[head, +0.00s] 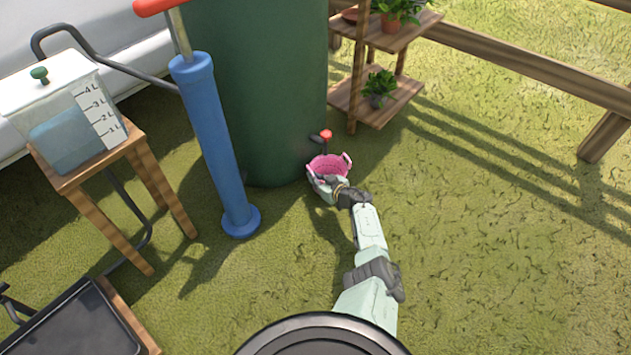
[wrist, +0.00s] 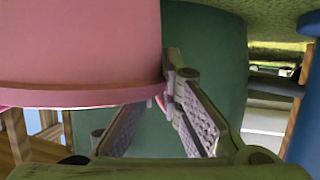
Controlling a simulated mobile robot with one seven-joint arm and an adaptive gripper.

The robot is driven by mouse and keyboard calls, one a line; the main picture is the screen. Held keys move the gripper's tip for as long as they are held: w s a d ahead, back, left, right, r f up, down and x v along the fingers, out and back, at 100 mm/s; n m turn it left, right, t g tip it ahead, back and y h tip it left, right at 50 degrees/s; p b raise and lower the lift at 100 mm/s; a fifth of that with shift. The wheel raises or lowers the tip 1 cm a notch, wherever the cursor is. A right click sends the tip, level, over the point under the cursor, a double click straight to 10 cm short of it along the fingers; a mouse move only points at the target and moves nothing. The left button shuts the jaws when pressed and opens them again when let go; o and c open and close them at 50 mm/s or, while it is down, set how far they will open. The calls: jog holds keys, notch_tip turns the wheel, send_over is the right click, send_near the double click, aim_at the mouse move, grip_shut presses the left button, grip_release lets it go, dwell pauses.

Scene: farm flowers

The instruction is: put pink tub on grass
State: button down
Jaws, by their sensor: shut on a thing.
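The pink tub (head: 329,165) is in front of the green barrel's foot, close to the barrel's red-handled tap (head: 325,135). My gripper (head: 328,185) is at the tub's near side and shut on it. In the wrist view the tub (wrist: 80,45) fills the upper left, with its rim running across to my gripper's fingers (wrist: 172,75). The fingers partly cover the tub in the head view. Whether the tub touches the grass (head: 470,240) is not clear.
The green barrel (head: 255,90) stands just behind the tub. A blue pump (head: 215,130) is to its left, beside a wooden stool (head: 125,175) with a water container (head: 70,110). A plant shelf (head: 385,100) stands behind right. Open grass lies to the right.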

jog(key=c, duration=1.8)
grip_release()
jog(key=shift+o, duration=0.2)
jog(key=shift+r, duration=0.1)
jog(key=shift+s+d+r+p, duration=0.15)
jog(key=shift+p, duration=0.15)
jog(key=p+v, duration=0.8)
jog(key=v, duration=0.3)
jog(key=shift+s+p, duration=0.25)
jog(key=shift+p, duration=0.1)
jog(key=shift+d, duration=0.15)
